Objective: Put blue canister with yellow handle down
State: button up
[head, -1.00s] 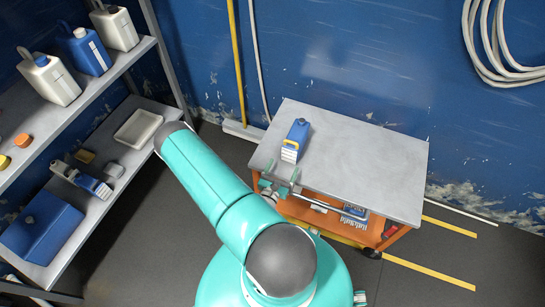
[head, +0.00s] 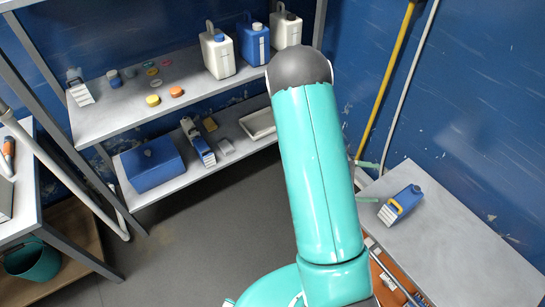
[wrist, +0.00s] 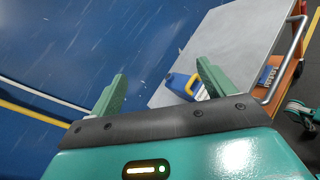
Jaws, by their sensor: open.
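A shelf rack (head: 100,118) at the left holds canisters, coloured caps, a blue box (head: 152,165) and a white tray (head: 258,124). A workbench (head: 25,195) stands at the far left. Pipes run down the blue wall near the cart. Much of the cart top is clear.

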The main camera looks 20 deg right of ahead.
jog(key=a+r+m+t+y, duration=0.3)
jog(key=a+r+t+y, duration=0.3)
jog(key=a+r, duration=0.7)
jog(key=a+r+m+t+y, duration=0.3)
jog(key=a+r+t+y, duration=0.4)
jog(key=a+r, duration=0.7)
jog(key=a+y, duration=0.2)
jog(key=a, duration=0.2)
jog(key=shift+a+r+m, duration=0.2)
jog(key=shift+a+m, duration=0.1)
jog(key=shift+a, duration=0.05)
jog(key=shift+c, duration=0.2)
